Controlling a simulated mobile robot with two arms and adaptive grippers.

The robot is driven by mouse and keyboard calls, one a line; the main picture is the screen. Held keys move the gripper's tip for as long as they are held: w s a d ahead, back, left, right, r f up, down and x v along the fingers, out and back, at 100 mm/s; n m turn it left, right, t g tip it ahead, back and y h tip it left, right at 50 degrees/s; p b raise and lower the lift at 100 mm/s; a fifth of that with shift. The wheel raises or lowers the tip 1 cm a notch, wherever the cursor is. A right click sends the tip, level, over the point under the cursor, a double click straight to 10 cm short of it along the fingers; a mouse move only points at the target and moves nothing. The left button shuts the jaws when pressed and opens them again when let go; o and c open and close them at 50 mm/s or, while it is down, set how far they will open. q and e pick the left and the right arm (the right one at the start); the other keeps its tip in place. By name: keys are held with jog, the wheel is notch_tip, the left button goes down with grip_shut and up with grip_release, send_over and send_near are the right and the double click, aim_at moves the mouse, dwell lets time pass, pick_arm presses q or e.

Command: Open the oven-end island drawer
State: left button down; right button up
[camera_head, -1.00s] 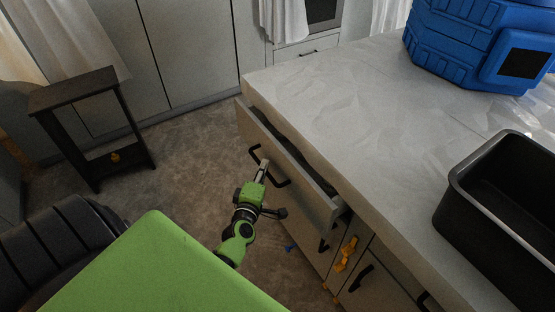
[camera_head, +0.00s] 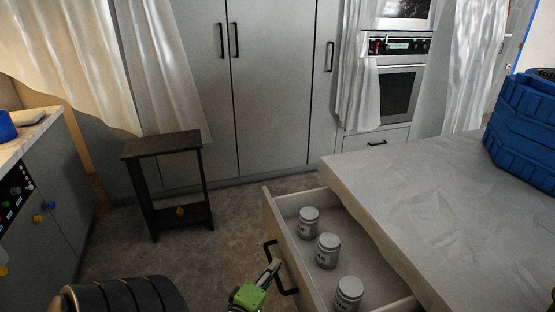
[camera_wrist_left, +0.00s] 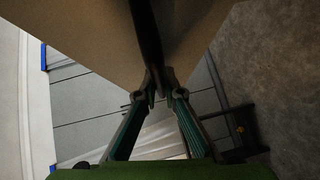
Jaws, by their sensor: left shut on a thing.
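The island drawer (camera_head: 283,238) stands well open, pulled out to the left from under the pale worktop of the island (camera_head: 440,190). The black bar handle (camera_head: 268,252) is on the drawer's front. My left gripper (camera_head: 273,270) is at this handle. In the left wrist view, its fingers (camera_wrist_left: 163,95) are closed around the dark handle bar (camera_wrist_left: 146,35). My right gripper is not in view.
A blue crate-like object (camera_head: 525,130) stands on the island at the right. A small black side table (camera_head: 165,148) stands on the floor at the left. The oven (camera_head: 398,92) is in the back wall.

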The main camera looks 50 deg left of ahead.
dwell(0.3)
pick_arm(q)
jog(key=c, duration=2.1)
grip_release()
jog(key=shift+c, duration=0.2)
jog(key=v, duration=1.2)
jog(key=shift+f, duration=0.15)
